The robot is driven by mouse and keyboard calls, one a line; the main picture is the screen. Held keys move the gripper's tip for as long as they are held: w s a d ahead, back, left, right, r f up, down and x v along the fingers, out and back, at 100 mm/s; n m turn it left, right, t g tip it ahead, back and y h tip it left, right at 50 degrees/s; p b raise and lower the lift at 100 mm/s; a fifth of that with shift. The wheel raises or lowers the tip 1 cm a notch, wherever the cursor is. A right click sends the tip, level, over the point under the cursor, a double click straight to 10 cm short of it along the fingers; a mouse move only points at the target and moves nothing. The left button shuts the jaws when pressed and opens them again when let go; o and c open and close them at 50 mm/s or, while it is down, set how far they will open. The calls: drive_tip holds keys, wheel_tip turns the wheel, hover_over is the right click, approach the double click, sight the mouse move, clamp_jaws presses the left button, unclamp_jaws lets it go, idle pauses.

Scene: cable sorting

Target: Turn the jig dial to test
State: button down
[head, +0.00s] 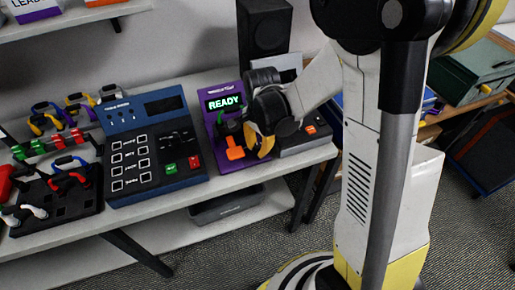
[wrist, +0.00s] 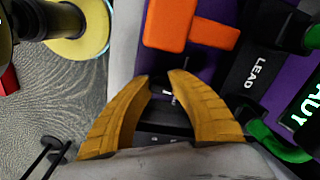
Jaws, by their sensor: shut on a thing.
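The purple jig (head: 213,130) stands on the bench. Its screen (head: 224,102) reads READY in green. An orange lever (head: 235,148) is on its front, and it also shows at the top of the wrist view (wrist: 195,28). My gripper (head: 264,152) is at the jig's right side, pointing down. In the wrist view its yellow fingers (wrist: 165,78) are closed around the small dark dial (wrist: 162,88), which has a white mark. The fingers hide much of the dial, and I cannot read its setting. A green cable (wrist: 277,140) lies beside a black block marked LEAD (wrist: 257,72).
A blue tester (head: 155,150) with green and red buttons stands left of the jig. Several coloured cables (head: 62,118) sit on racks further left. A black speaker (head: 265,28) stands behind. A grey box (head: 304,140) is right of the jig.

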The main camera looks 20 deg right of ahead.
sight(258, 147)
drive_tip(key=m, duration=0.7)
drive_tip(key=shift+b, duration=0.35)
drive_tip(key=shift+s, duration=0.1)
drive_tip(key=c, duration=1.4)
unclamp_jaws()
drive_tip(key=shift+c, duration=0.2)
drive_tip(key=shift+r, duration=0.1)
wheel_tip(258, 147, up, 12)
drive_tip(key=shift+s, duration=0.25)
